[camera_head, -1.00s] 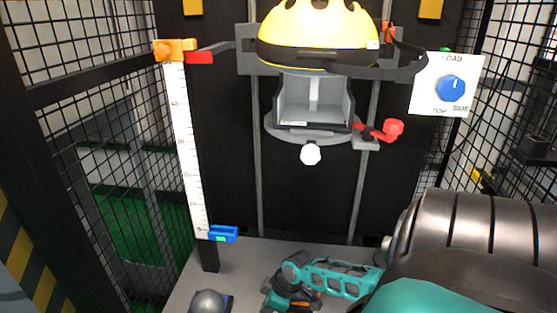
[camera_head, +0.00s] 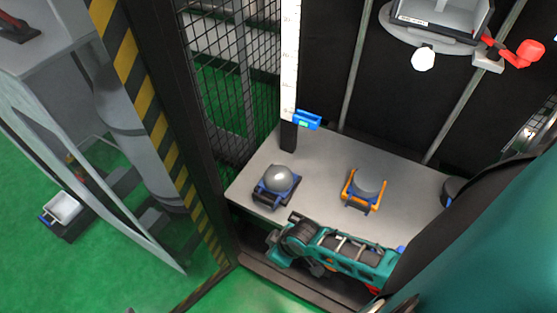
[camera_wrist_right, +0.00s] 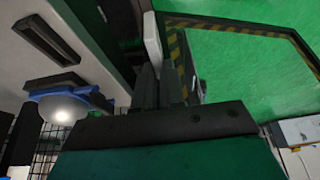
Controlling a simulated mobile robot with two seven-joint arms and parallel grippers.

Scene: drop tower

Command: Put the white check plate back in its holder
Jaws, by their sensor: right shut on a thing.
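In the right wrist view, my right gripper (camera_wrist_right: 159,84) is shut on a narrow white piece (camera_wrist_right: 152,38), seen nearly edge-on beyond the dark fingertips. It appears to be the white check plate. In the head view, my right arm reaches in from the right, low in front of the grey base plate (camera_head: 325,160); the held plate cannot be made out there. I cannot identify the plate's holder with certainty. My left gripper is not in view.
A grey dome in a blue cradle (camera_head: 263,196) and another in an orange cradle (camera_head: 376,202) stand on the base plate. A scale (camera_head: 290,60) with a blue slider (camera_head: 307,120) rises behind. A striped post (camera_head: 150,95) and mesh (camera_head: 235,80) flank the left.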

